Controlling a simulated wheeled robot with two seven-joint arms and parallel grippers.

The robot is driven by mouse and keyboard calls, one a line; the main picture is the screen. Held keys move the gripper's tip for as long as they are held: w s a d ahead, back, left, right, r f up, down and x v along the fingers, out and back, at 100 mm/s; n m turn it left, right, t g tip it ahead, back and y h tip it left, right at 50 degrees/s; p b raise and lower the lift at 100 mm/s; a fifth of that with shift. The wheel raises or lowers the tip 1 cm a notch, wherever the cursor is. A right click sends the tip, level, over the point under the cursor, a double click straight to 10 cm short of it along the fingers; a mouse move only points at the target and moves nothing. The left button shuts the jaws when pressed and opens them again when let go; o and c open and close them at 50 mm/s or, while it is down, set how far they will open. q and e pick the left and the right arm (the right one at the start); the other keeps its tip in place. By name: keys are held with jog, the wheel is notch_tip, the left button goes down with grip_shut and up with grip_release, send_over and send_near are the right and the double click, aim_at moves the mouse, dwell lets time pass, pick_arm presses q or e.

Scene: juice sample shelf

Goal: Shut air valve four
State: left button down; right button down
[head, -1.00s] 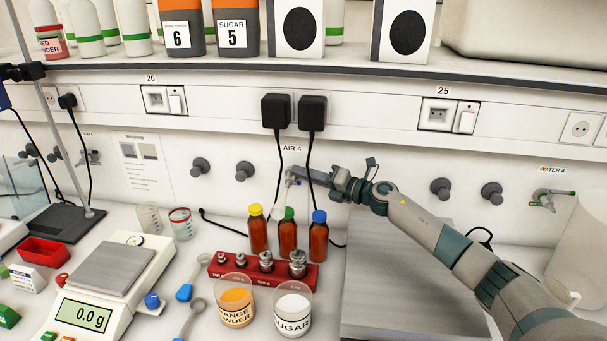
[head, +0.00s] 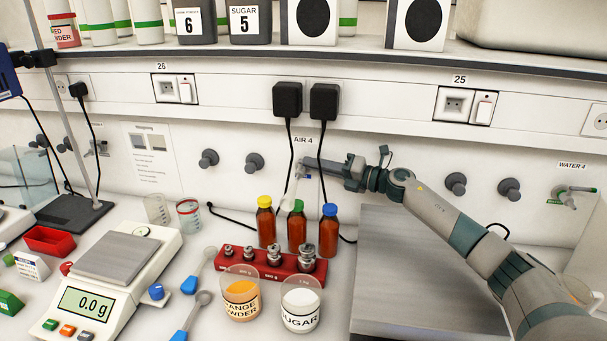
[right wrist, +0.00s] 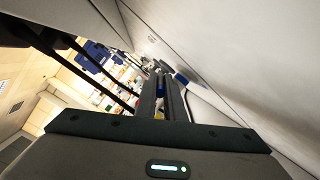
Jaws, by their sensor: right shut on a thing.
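The air four valve (head: 303,173) is on the white wall below the "AIR 4" label, behind the yellow-, green- and blue-capped bottles. It is small and mostly covered by my right gripper. My right gripper (head: 317,170) reaches in from the right, its fingers pointing left at the valve. In the right wrist view the fingers (right wrist: 163,90) are close together with a bit of blue between them; they are shut on the valve's handle. Whether the handle lies along or across the pipe cannot be made out. My left gripper is not in view.
Two black plugs (head: 305,101) hang cables close beside the valve. Brown bottles (head: 297,231) stand just below it, behind a red weight rack (head: 237,257). Grey knobs (head: 254,163) stick out on the left. A metal plate (head: 400,290) lies under my right arm.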

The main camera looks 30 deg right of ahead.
jog(key=shift+d+f, duration=0.1)
jog(key=shift+f, duration=0.1)
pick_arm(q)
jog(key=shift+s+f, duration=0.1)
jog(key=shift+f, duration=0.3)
pick_arm(e)
jog(key=shift+r+y, duration=0.15)
jog(key=shift+y, duration=0.15)
jog(key=c, duration=2.1)
grip_release()
